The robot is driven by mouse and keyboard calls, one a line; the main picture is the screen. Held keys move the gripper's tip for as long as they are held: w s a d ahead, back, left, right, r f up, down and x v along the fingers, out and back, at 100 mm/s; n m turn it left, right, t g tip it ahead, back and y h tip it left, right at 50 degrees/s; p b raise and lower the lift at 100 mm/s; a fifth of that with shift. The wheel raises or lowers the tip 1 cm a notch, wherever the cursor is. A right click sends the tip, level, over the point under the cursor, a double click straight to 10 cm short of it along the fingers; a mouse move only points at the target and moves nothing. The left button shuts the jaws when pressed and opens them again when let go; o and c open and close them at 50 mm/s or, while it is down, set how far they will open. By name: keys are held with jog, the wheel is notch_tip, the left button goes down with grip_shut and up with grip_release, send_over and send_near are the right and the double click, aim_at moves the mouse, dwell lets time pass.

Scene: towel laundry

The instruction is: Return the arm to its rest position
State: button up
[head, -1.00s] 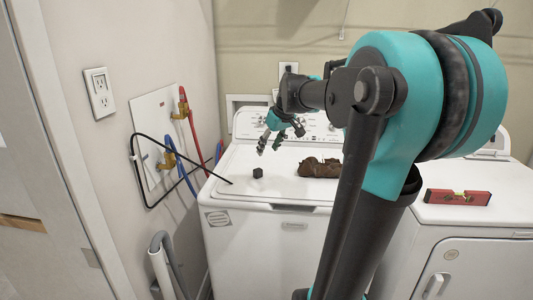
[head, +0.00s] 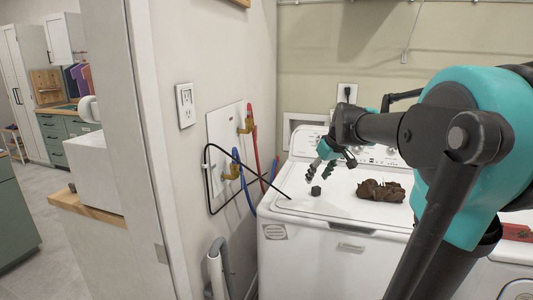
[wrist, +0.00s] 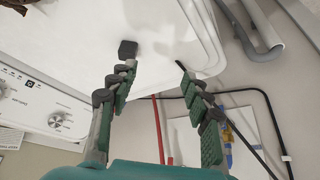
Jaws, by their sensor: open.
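My gripper (head: 322,169) is open and empty above the left part of the white top-loading washer (head: 330,241). In the wrist view its two green-padded fingers (wrist: 155,72) stand apart with nothing between them. A small black cube (head: 316,190) lies on the washer lid just below the gripper; it also shows near the left fingertip in the wrist view (wrist: 128,48). My arm reaches in from the right side of the head view and hides part of the washer and what is beside it.
A crumpled brown cloth (head: 381,190) lies on the lid. A red level (head: 517,232) lies on the right-hand machine, partly hidden. Hoses (head: 238,170) and a black cable (head: 206,178) run along the left wall. A doorway at left opens to another room.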

jog(key=s+f, duration=0.3)
jog(key=f, duration=0.1)
jog(key=s+f+m, duration=0.1)
jog(key=s+f, duration=0.3)
jog(key=s+f+m+h, duration=0.1)
jog(key=s+f, duration=0.2)
jog(key=f, duration=0.2)
jog(key=shift+s+a, duration=0.15)
jog(key=shift+s, duration=0.1)
jog(key=s+d+f+m+h, duration=0.1)
jog(key=s+f+m, duration=0.2)
jog(key=s+f, duration=0.8)
jog(key=shift+s, duration=0.9)
